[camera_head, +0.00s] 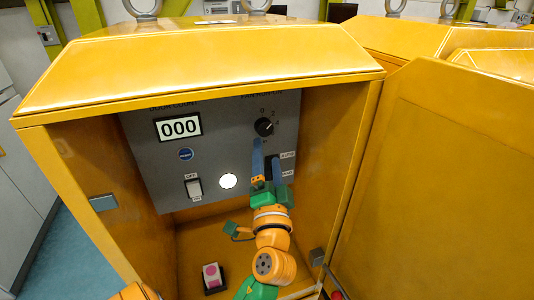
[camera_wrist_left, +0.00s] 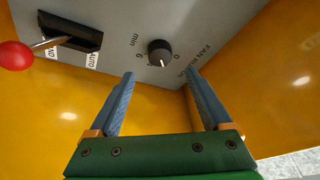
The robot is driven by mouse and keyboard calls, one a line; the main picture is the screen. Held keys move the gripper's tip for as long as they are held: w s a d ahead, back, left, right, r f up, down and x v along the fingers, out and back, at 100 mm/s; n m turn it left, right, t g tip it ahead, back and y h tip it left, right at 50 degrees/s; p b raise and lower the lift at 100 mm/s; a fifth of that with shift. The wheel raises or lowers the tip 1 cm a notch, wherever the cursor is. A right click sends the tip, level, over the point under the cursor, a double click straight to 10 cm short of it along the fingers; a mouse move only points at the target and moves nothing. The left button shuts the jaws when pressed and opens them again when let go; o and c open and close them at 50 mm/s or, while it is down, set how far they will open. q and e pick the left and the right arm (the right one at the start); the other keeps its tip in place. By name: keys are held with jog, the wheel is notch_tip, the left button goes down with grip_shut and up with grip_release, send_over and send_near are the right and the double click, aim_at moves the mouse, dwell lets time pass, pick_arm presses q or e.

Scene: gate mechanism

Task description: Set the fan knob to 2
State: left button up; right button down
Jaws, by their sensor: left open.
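The fan knob (camera_head: 264,127) is a small round black dial at the upper right of the grey panel. Digits are printed around it, but I cannot clearly read which one its pointer faces. It also shows in the left wrist view (camera_wrist_left: 161,53), beside the "FAN" lettering. My left gripper (camera_head: 267,152) is open and empty, just below the knob in the head view. Its two blue fingers (camera_wrist_left: 160,76) point toward the panel, with the knob seen between and beyond their tips. They look apart from the knob. My right gripper is not in view.
The panel (camera_head: 220,145) sits inside a yellow cabinet, whose open door (camera_head: 450,170) stands at right. A red-tipped lever (camera_wrist_left: 15,55) is by the AUTO label.

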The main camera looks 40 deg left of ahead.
pick_arm(q)
jog(key=shift+a, duration=0.15)
jog(key=s+d+f+n+g+h, duration=0.15)
jog(key=f+h, duration=0.25)
jog(key=f, duration=0.4)
jog(key=s+d+f+g+h, duration=0.1)
jog(key=d+f+g+h, duration=0.15)
jog(key=f, duration=0.55)
jog(key=s+d+f+g+h, duration=0.7)
jog(key=s+d+f+h, duration=0.2)
jog(key=s+d+f, duration=0.45)
jog(key=s+a+f+m+g+b, duration=0.1)
jog(key=s+f, duration=0.1)
jog(key=f, duration=0.8)
jog(key=s+a+f+g, duration=0.1)
jog(key=s+f, duration=0.1)
jog(key=f, duration=0.9)
jog(key=s+a+f, duration=0.2)
jog(key=s+f, duration=0.6)
jog(key=s, duration=0.2)
jog(key=shift+s+g+b, duration=0.3)
jog(key=shift+s+b, duration=0.05)
jog(key=shift+b, duration=0.1)
